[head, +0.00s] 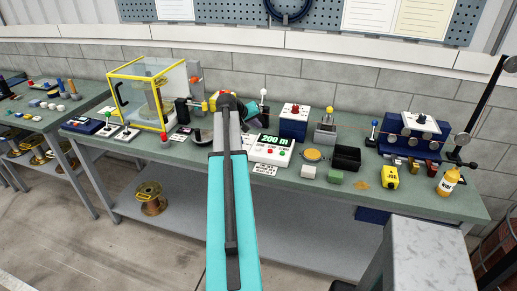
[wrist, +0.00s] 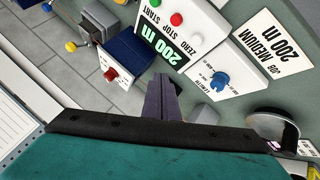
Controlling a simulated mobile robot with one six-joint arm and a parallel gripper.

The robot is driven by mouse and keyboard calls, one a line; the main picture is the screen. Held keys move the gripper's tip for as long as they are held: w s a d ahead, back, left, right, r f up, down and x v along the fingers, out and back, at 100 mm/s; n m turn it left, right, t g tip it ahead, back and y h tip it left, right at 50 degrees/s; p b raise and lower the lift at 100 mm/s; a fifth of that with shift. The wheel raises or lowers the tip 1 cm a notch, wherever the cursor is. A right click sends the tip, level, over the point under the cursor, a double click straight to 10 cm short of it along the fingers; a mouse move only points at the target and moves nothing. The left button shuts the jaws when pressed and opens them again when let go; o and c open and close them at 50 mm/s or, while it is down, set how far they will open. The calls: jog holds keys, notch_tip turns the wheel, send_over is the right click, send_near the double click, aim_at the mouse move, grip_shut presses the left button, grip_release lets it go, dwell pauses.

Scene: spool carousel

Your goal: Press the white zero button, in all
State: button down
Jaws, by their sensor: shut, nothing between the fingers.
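The white zero button (wrist: 197,40) sits on the panel of the white counter box in the wrist view, beside the ZERO label. The red button (wrist: 176,19) and green button (wrist: 155,4) are in line with it. The counter's display (wrist: 166,45) reads 200 m, and it also shows in the head view (head: 271,139). My gripper (wrist: 165,82) is shut and empty, its dark fingers showing below the display in the wrist view. The fingers look apart from the button; their height over the panel is hard to tell. In the head view my arm hides part of the counter's left side.
A blue knob (wrist: 220,81) stands on a LENGTH panel right of my fingers. A navy box with a red switch (head: 295,110) is behind the counter. A black bin (head: 346,158) is to its right; a yellow-framed guard (head: 140,92) is to the left.

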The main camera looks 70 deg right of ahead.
jog(key=shift+f, duration=0.15)
jog(key=shift+f+b, duration=1.35)
jog(key=shift+f, duration=1.9)
jog(key=shift+f+b, duration=0.65)
jog(key=shift+f, duration=0.35)
jog(key=shift+f+b, duration=0.8)
jog(key=shift+f, duration=0.15)
jog(key=shift+r, duration=0.1)
dwell(0.3)
jog(key=shift+r+p, duration=0.35)
jog(key=shift+r, duration=0.45)
jog(key=shift+r, duration=0.15)
jog(key=shift+r+p, duration=1.05)
jog(key=shift+r, duration=1.35)
